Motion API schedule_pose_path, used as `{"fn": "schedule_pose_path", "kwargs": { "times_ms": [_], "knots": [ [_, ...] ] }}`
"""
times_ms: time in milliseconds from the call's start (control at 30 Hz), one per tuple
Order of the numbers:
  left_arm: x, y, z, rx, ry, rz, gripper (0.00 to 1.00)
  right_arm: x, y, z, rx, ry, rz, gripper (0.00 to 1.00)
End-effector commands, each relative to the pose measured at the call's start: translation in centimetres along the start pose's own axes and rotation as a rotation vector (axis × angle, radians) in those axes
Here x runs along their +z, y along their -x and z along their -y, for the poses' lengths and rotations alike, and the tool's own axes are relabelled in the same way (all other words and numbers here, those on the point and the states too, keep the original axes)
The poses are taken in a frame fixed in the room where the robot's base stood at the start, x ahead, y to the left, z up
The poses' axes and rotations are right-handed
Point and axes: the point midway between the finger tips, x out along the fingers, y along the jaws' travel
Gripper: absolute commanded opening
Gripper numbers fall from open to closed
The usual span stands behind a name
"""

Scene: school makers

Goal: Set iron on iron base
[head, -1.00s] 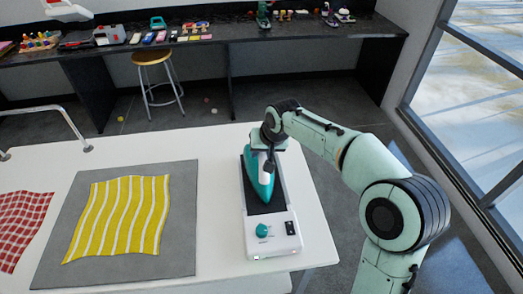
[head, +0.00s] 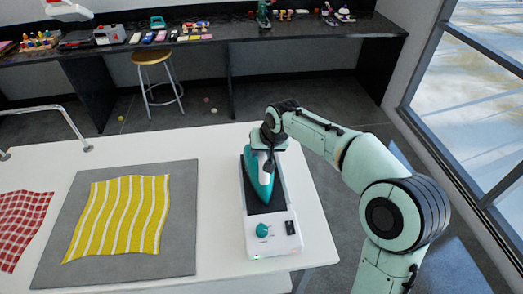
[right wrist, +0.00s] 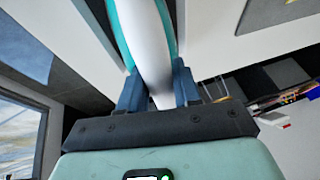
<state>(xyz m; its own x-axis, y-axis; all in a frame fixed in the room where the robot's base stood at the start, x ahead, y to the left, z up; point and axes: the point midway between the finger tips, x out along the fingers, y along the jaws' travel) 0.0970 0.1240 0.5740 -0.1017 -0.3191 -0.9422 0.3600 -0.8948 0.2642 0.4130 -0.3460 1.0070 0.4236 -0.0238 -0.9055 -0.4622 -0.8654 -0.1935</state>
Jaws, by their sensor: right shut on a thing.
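The teal and white iron (head: 263,181) is over the dark plate of the iron base (head: 268,225), its tip pointing toward the base's knob end. From the head view I cannot tell whether its sole touches the plate. My right gripper (head: 268,150) is shut on the iron's handle at the far end of the base. In the right wrist view, the right gripper (right wrist: 158,92) has a finger on each side of the white handle of the iron (right wrist: 145,35).
The white table (head: 215,170) holds a grey mat (head: 60,260) with a yellow striped cloth (head: 120,215), and a red checked cloth (head: 20,222) at left. A stool (head: 155,75) and a black counter (head: 300,32) stand behind. A window is at right.

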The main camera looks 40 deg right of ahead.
Motion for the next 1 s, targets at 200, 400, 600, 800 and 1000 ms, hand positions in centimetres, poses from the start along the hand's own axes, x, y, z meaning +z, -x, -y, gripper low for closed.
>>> {"fn": "schedule_pose_path", "kwargs": {
  "times_ms": [200, 400, 600, 800, 1000],
  "knots": [
    [0.1, -0.3, 0.1, 0.000, 0.001, 0.001, 0.43, 0.0, -0.2, 0.0, -0.002, 0.000, -0.005, 0.00],
    [0.1, -0.6, 0.2, -0.001, 0.001, 0.002, 0.43, 0.2, -0.6, -0.1, -0.002, 0.000, -0.005, 0.00],
    [0.1, -0.8, 0.3, -0.001, 0.001, 0.003, 0.43, 0.3, -0.8, -0.1, -0.002, 0.000, -0.005, 0.42],
    [0.1, -0.7, 0.3, -0.001, 0.001, 0.003, 0.43, 0.3, -0.8, -0.2, -0.001, 0.000, -0.003, 0.43],
    [0.1, -0.5, 0.2, -0.001, 0.001, 0.002, 0.43, 0.4, -0.5, -0.2, 0.001, 0.000, 0.002, 0.43]
  ]
}}
